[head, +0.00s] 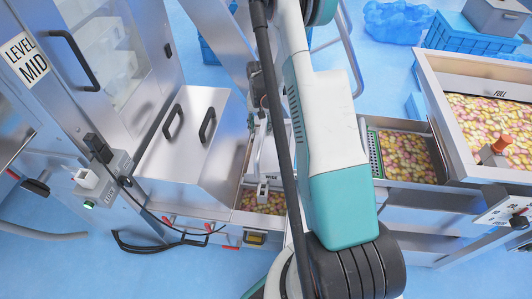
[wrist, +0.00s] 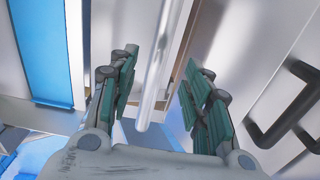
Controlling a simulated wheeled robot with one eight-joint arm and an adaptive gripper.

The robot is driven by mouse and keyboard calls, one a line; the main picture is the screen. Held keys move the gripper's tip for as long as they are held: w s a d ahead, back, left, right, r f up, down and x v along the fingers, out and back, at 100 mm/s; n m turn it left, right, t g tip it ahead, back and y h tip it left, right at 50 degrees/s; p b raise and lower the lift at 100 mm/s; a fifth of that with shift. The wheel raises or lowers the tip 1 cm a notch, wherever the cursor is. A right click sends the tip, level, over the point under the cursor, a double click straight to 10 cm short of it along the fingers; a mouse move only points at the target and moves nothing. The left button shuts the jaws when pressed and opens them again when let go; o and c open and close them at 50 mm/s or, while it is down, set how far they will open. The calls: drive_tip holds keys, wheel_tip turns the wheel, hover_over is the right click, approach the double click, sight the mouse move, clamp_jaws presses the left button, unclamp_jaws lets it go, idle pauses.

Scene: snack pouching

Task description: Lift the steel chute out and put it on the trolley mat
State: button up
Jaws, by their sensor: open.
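My gripper (wrist: 160,78) shows in the wrist view with its two green-padded fingers spread apart. A shiny round steel bar (wrist: 155,60) lies between the fingers, with a gap on both sides; I cannot tell for sure whether it belongs to the chute. In the head view, a narrow steel piece marked WIDE (head: 271,177), seemingly the steel chute, stands over a candy-filled channel (head: 262,201). My arm hides much of the area around it. I cannot make out the trolley mat.
A steel housing with two black handles (head: 190,122) stands left of the channel. A hopper of candies (head: 490,125) stands at the right, beside a smaller candy tray (head: 404,155). Blue crates (head: 465,38) are at the back. A black cable (head: 165,222) hangs at front left.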

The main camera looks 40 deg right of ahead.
sight(261, 135)
drive_tip(key=shift+d+f+b, duration=0.15)
drive_tip(key=shift+f+b, duration=1.5)
drive_tip(key=shift+f, duration=1.85)
drive_tip(key=shift+r, duration=0.1)
clamp_jaws()
